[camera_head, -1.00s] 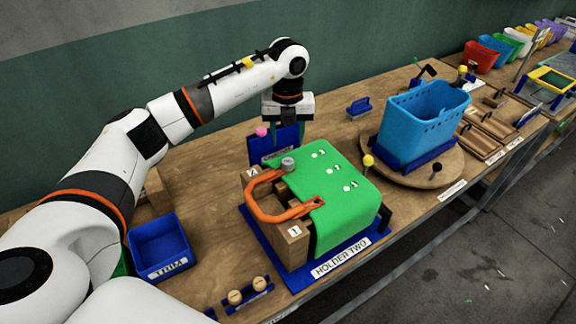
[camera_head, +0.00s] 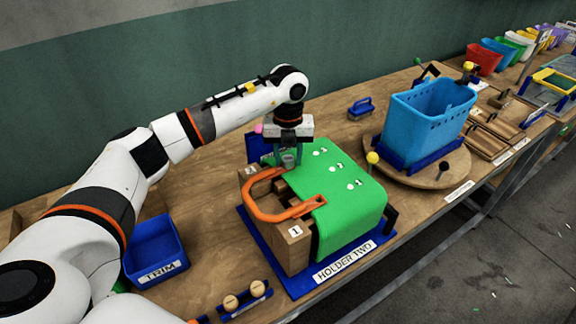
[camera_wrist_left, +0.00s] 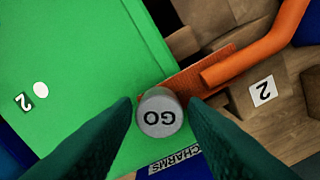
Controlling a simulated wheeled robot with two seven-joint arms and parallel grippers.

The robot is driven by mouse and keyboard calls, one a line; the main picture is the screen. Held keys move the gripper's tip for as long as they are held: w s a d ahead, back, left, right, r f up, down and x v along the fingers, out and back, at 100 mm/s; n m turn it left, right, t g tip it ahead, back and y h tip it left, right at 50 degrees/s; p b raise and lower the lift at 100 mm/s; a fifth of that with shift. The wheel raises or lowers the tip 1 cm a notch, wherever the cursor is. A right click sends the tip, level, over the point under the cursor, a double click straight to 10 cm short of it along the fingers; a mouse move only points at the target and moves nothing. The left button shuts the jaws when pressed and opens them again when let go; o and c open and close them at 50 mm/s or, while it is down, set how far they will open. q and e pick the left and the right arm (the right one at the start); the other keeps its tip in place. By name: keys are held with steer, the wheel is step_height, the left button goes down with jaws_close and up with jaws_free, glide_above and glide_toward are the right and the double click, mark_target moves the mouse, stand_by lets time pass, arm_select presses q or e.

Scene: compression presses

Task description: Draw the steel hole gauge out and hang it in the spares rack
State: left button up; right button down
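The steel hole gauge (camera_head: 289,161) is a short grey cylinder standing at the back left corner of a green cover (camera_head: 340,190) on the holder. Its round top, marked "GO", shows in the left wrist view (camera_wrist_left: 160,113). An orange bar handle (camera_head: 262,205) lies beside it. My left gripper (camera_head: 288,157) points down over the gauge. Its two green fingers stand on either side of the gauge, with a narrow gap visible at each side. How far the gauge reaches down is hidden. I cannot identify the spares rack by any label. My right gripper is out of view.
A blue TRIM bin (camera_head: 155,252) stands at the left. A small blue stand with wooden knobs (camera_head: 246,300) is at the front. A blue panel (camera_head: 258,148) stands close behind my gripper. A light-blue basket (camera_head: 430,120) sits on a round board at the right.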

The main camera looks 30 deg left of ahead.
arm_select(q)
jaws_close()
steer(key=shift+r, duration=0.15)
steer(key=shift+r+p, duration=0.3)
steer(key=shift+r, duration=0.35)
steer(key=shift+r+p, duration=0.65)
steer(key=shift+r, duration=0.1)
steer(key=shift+r+p, duration=1.25)
steer(key=shift+r, duration=0.75)
